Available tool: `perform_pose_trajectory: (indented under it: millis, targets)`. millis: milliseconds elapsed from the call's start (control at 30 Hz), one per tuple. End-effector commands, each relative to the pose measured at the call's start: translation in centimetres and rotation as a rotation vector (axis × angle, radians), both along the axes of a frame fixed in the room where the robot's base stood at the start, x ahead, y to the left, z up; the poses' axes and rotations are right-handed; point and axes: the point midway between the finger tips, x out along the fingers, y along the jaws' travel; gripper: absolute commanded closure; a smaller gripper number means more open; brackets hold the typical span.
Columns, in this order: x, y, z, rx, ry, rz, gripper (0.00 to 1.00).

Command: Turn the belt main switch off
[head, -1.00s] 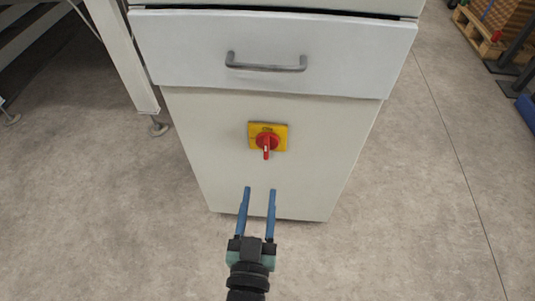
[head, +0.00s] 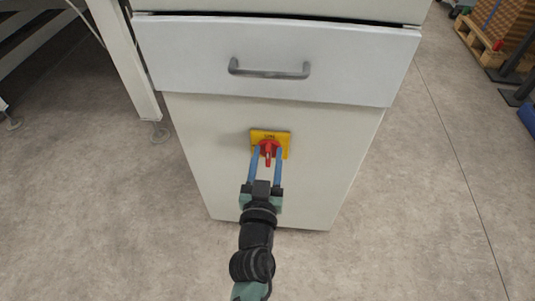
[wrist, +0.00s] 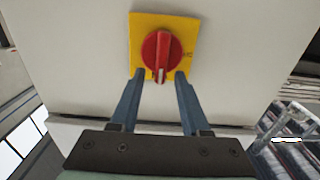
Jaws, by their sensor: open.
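The belt main switch is a red rotary knob (head: 268,151) on a yellow plate (head: 285,138), mounted on the front of a pale cabinet (head: 215,140). Its handle points down in the head view. In the wrist view the knob (wrist: 161,52) has a pale stripe along its handle, and part of a mark shows at the right of the yellow plate (wrist: 143,27). My gripper (head: 266,152) is open, with its two blue fingers on either side of the knob's handle. In the wrist view the fingertips (wrist: 160,73) reach the lower part of the plate, apart from the knob; whether they touch the plate I cannot tell.
A drawer with a grey bar handle (head: 269,73) is above the switch and stands slightly proud of the cabinet. A pale frame leg (head: 131,75) stands at the left. A loaded wooden pallet (head: 482,47) is at the back right.

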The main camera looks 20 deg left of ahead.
Motion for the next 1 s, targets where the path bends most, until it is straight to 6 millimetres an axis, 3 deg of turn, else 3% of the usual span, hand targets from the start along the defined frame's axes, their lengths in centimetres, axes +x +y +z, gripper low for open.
perform_pose_trajectory:
  millis: [367, 633, 1000]
  targets:
    - [0.48, 0.14, -0.03, 0.0, 0.001, 0.0, 0.54]
    - [0.45, 0.13, -0.02, 0.0, 0.001, 0.0, 1.0]
    - [0.44, 0.15, -0.04, -0.007, -0.002, 0.0, 1.0]
